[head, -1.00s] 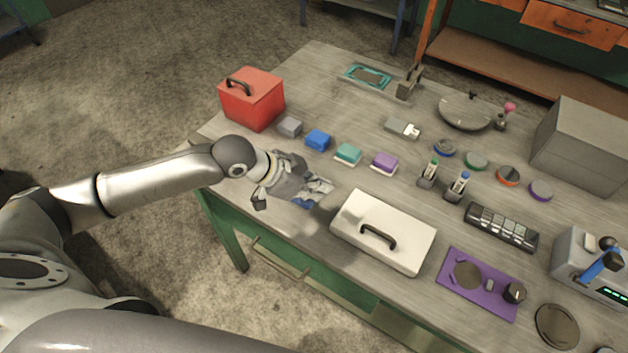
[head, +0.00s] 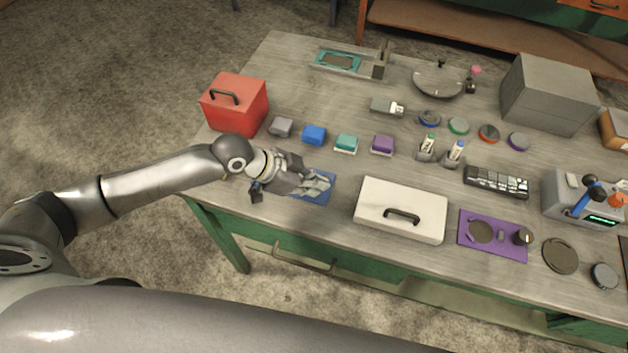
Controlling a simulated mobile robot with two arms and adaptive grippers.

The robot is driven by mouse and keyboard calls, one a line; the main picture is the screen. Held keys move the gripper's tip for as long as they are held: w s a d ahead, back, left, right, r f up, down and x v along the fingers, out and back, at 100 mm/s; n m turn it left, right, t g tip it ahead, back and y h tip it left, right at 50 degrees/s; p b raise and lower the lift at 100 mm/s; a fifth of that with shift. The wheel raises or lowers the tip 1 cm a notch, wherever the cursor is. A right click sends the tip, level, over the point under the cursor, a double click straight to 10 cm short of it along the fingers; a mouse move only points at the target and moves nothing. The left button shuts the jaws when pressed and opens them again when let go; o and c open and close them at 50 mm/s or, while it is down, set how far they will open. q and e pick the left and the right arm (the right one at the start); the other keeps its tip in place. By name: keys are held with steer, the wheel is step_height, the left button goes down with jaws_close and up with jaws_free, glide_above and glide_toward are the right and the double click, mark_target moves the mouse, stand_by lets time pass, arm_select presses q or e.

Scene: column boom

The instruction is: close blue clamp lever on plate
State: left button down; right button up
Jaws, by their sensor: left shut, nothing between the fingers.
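A blue plate (head: 325,197) lies flat near the table's front left edge. My left gripper (head: 302,184) is shut and empty, low over the left part of this plate. Pale grey metal parts show over the plate at the fingers; I cannot tell clamp from fingertips there. The clamp lever and its angle are hidden or too small to tell. Whether the gripper touches the clamp cannot be told. My right gripper is not in view.
A red box (head: 236,106) stands behind my left forearm. Small coloured blocks, including a blue one (head: 314,134), lie behind the plate. A white case (head: 400,207) is right of it. A device with a blue lever (head: 581,203) stands far right.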

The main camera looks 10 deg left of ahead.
arm_select(q)
steer(key=shift+w+a, duration=0.1)
steer(key=shift+a, duration=0.25)
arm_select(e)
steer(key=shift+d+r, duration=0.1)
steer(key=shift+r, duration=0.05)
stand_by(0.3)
